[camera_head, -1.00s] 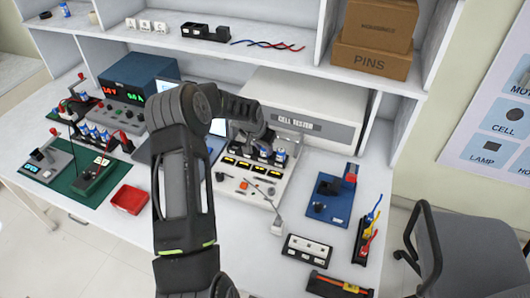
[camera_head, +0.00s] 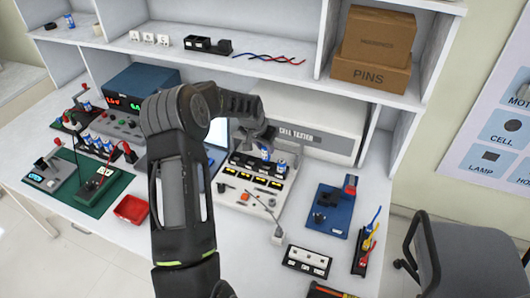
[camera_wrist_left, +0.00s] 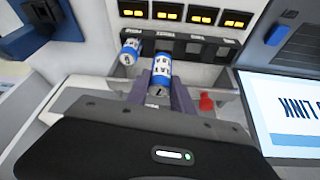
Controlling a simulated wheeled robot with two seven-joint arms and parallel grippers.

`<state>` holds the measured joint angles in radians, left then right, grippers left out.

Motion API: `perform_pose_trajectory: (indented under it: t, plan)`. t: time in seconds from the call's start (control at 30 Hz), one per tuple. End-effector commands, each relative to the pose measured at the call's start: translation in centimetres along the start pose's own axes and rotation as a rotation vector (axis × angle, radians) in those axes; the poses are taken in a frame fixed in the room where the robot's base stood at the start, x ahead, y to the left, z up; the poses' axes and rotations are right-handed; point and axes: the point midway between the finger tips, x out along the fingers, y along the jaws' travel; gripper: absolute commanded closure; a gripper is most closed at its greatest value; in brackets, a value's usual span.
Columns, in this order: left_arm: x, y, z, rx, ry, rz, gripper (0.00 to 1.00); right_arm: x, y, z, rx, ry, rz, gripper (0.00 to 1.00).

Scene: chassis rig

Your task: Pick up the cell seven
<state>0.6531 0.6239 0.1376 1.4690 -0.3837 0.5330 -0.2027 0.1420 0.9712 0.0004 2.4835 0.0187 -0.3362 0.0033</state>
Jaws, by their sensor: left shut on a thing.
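My left gripper (camera_wrist_left: 162,92) is shut around a blue-and-white cell (camera_wrist_left: 163,68) in front of the row of dark slots of the cell tester (camera_wrist_left: 187,42). I cannot read a number on the cell, nor tell whether its lower end is clear of the tester. A second blue-and-white cell (camera_wrist_left: 130,50) stands beside it, apart from the fingers. In the head view my left gripper (camera_head: 264,146) reaches over the tester (camera_head: 330,146), with the held cell (camera_head: 266,154) below it and the other cell (camera_head: 281,167) to its right. My right gripper is not in view.
A blue fixture (camera_head: 332,208), a black socket block (camera_head: 307,261) and a red tray (camera_head: 131,209) lie on the white bench. More cells (camera_head: 97,141) stand in a rack at the left. A shelf with a PINS box (camera_head: 370,76) hangs behind.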

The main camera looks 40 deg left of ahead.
Motion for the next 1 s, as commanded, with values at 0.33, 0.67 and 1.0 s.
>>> perform_pose_trajectory:
  t: [0.33, 0.67, 1.0]
  plan:
    - [-3.5, 0.0, -1.5, 0.0, 0.001, 0.0, 1.0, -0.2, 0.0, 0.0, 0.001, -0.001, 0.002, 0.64]
    - [-3.5, 0.0, -1.5, 0.0, 0.001, 0.0, 1.0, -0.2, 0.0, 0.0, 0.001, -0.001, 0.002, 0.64]
    - [-3.6, 0.4, -1.6, 0.002, 0.001, 0.002, 1.0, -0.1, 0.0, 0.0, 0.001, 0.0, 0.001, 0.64]
